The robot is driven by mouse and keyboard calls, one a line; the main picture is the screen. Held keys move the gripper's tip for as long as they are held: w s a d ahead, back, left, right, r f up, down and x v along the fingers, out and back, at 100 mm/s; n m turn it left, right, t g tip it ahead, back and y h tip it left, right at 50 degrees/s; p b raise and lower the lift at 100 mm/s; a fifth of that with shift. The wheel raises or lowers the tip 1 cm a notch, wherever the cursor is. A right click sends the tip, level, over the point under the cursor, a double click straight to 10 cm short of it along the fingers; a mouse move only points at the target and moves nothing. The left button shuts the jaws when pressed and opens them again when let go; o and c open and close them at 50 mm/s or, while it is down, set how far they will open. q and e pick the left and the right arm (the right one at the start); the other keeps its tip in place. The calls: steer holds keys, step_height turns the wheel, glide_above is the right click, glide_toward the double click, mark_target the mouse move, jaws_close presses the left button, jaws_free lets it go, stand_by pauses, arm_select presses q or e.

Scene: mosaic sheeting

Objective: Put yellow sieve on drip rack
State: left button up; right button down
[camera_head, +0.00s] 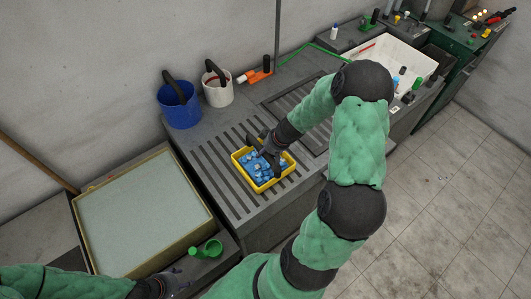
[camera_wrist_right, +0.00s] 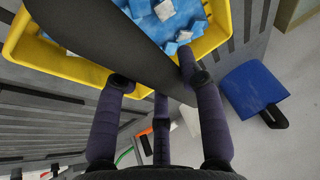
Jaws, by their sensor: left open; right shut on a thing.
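The yellow sieve (camera_head: 258,189) holds blue and white mosaic pieces and sits over the slatted grey drip rack (camera_head: 215,176). In the right wrist view the sieve (camera_wrist_right: 217,36) shows at the top, with a dark handle (camera_wrist_right: 105,42) crossing over it. My right gripper (camera_head: 268,148) comes down over the sieve and is shut on that dark handle; its fingers (camera_wrist_right: 158,82) are on both sides of it. The sieve looks level and at rack height; I cannot tell for sure whether it touches the slats. My left gripper (camera_head: 172,284) is open and empty at the bottom edge of the head view.
A blue bucket (camera_head: 180,108) and a white bucket (camera_head: 217,92) stand behind the rack. A framed tray (camera_head: 143,215) is at left, with a green cup (camera_head: 207,249) before it. A white sink (camera_head: 408,58) is at the far right. Rack slats left of the sieve are clear.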

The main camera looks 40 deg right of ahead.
steer(key=shift+f, duration=0.1)
arm_select(q)
steer(key=shift+f, duration=0.2)
arm_select(e)
steer(key=shift+f, duration=0.1)
steer(key=c, duration=0.8)
jaws_free()
arm_select(q)
steer(key=shift+r, duration=0.15)
steer(key=shift+r, duration=0.15)
arm_select(e)
steer(key=shift+s+r, duration=0.1)
steer(key=shift+r, duration=0.25)
arm_select(q)
steer(key=shift+r+p, duration=0.8)
steer(key=shift+p, duration=0.15)
arm_select(e)
steer(key=v, duration=1.1)
steer(key=shift+s+r, duration=0.15)
steer(key=shift+r, duration=0.1)
